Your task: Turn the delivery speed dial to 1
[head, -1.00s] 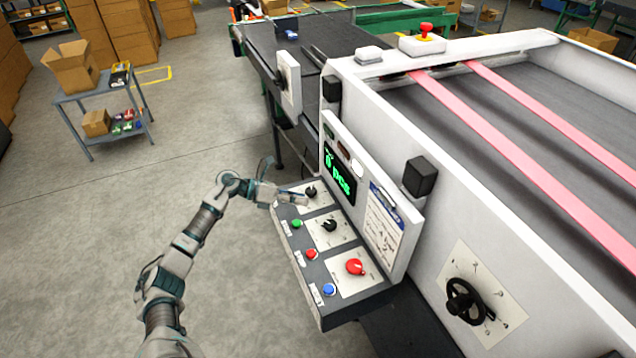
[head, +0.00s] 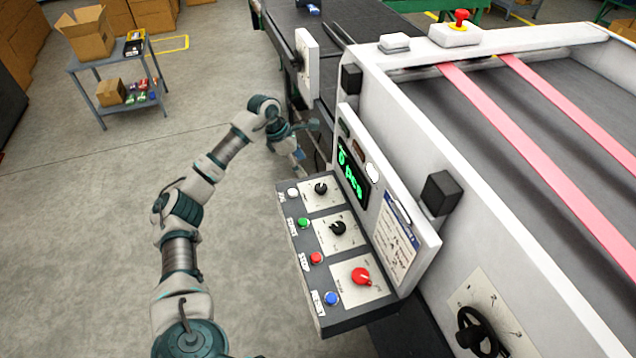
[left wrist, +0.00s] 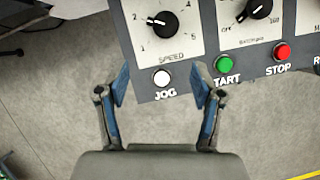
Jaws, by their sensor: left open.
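A black dial (left wrist: 160,22) on a white plate marked SPEED shows at the top of the left wrist view. Its white mark points left, towards the number 2; 1 and 5 also show. In the head view this dial (head: 320,188) is the farthest on the sloped control panel (head: 345,313). My left gripper (head: 299,168) is just off the panel's far end. In the left wrist view its two blue fingers (left wrist: 163,88) are spread and empty, below the dial and on either side of the white JOG button (left wrist: 162,78). My right gripper is not in view.
The panel also has a second black dial (head: 338,228), a red knob (head: 361,276), and green (head: 303,223), red (head: 316,258) and blue (head: 331,298) buttons. An upright display (head: 352,175) stands behind. A white box with a knob (head: 308,65) stands farther off.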

